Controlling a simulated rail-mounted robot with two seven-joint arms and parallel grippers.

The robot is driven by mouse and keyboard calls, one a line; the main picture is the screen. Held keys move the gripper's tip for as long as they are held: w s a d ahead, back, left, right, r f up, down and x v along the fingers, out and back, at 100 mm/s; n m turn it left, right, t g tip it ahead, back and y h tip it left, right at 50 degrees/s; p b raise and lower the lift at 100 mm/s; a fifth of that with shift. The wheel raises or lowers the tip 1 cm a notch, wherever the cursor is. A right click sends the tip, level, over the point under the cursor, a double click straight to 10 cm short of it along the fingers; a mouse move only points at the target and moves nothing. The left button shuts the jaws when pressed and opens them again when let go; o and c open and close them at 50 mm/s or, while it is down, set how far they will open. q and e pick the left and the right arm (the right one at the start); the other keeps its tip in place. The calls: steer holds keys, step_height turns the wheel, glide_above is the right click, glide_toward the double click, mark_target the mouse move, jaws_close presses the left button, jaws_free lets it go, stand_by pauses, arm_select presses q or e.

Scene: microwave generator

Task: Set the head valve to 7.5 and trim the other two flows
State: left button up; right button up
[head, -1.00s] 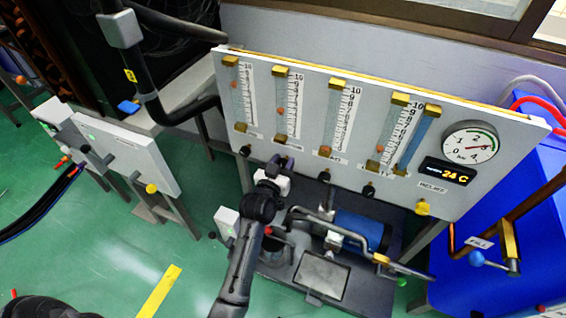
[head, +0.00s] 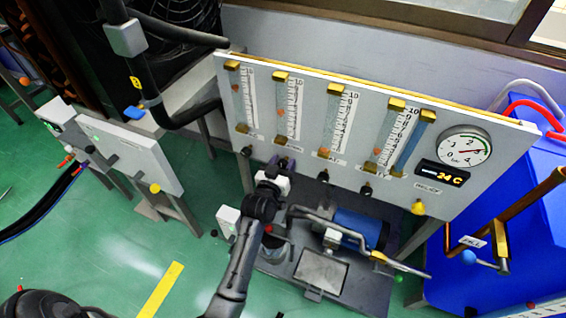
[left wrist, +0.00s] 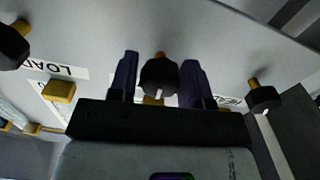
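The pale panel (head: 457,192) carries several flow tubes with orange floats and black knobs below. My left gripper (head: 281,163) is at the second knob from the left. The second tube's float (head: 282,112) is about mid-tube. The first float (head: 236,87) is higher; the fourth float (head: 376,151) is low. Exact readings are too small to tell. My right gripper is not in view.
Neighbouring knobs flank the gripper in the left wrist view, one at left (left wrist: 12,45) and one at right (left wrist: 263,98). A round gauge (head: 464,149) and a display (head: 442,173) reading 24 C sit on the panel's right. A blue motor (head: 360,228) and pipes stand below.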

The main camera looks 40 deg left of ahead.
arm_select(q)
steer(key=shift+o, duration=1.3)
steer(key=shift+s+d, duration=0.1)
steer(key=shift+s, duration=0.2)
steer(key=p+v, duration=0.6)
steer(key=v, duration=0.7)
steer(key=shift+s, duration=0.1)
